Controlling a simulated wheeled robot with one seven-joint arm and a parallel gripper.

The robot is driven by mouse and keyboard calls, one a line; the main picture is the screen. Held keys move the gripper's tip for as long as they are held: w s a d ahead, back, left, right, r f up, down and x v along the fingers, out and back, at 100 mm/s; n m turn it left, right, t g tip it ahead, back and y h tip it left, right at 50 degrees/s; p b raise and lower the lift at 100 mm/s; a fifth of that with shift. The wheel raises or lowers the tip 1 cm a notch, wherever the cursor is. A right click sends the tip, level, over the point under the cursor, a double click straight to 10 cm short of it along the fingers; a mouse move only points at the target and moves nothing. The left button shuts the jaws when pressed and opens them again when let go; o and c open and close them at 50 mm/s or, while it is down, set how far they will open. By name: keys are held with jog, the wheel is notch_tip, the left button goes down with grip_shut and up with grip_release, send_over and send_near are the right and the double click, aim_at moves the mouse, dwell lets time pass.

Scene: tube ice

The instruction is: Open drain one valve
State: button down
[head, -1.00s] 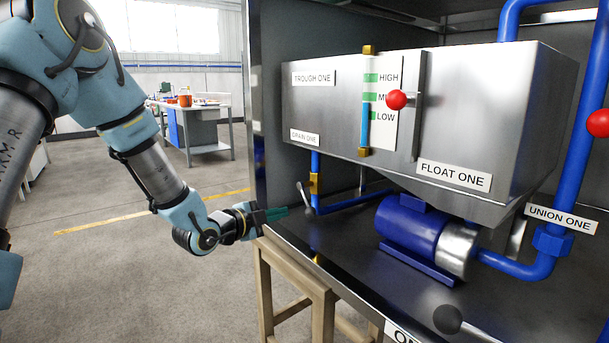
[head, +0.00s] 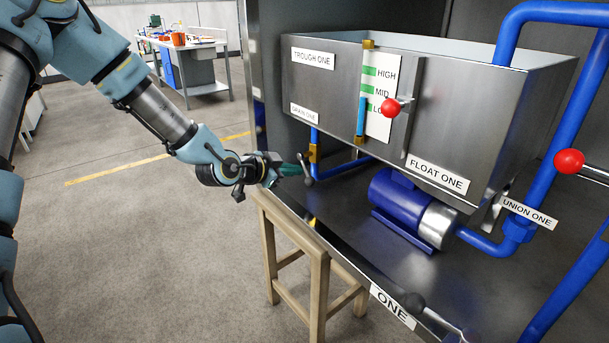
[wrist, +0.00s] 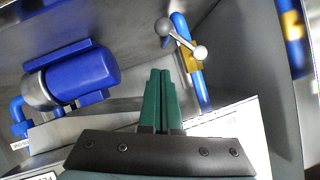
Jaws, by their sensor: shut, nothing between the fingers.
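The drain one valve is a brass body (head: 314,153) on a blue vertical pipe under the trough's DRAIN ONE label (head: 304,113). Its grey lever handle (head: 304,169) hangs at an angle below the brass body. In the wrist view the brass valve body (wrist: 188,56) and the grey handle with round knobs (wrist: 165,28) show beyond the fingertips. My gripper (head: 298,169) has green fingers that are shut and empty. In the head view the fingertips are right beside the handle; I cannot tell whether they touch. In the wrist view the fingers (wrist: 162,75) point up, left of the brass body.
A blue pump (head: 400,205) sits on the cabinet floor right of the valve. A wooden stool (head: 318,275) stands below the cabinet's front edge. Open floor lies to the left.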

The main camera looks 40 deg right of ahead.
aim_at(312, 178)
jog(key=w+d+f+p, duration=0.1)
jog(key=w+d+f, duration=0.1)
jog(key=d+f, duration=0.3)
jog(key=shift+d+f, duration=0.15)
jog(key=shift+d, duration=0.1)
dwell(0.3)
jog(key=shift+w+f+b, duration=0.1)
jog(key=shift+f+b, duration=0.15)
jog(key=shift+b, duration=0.25)
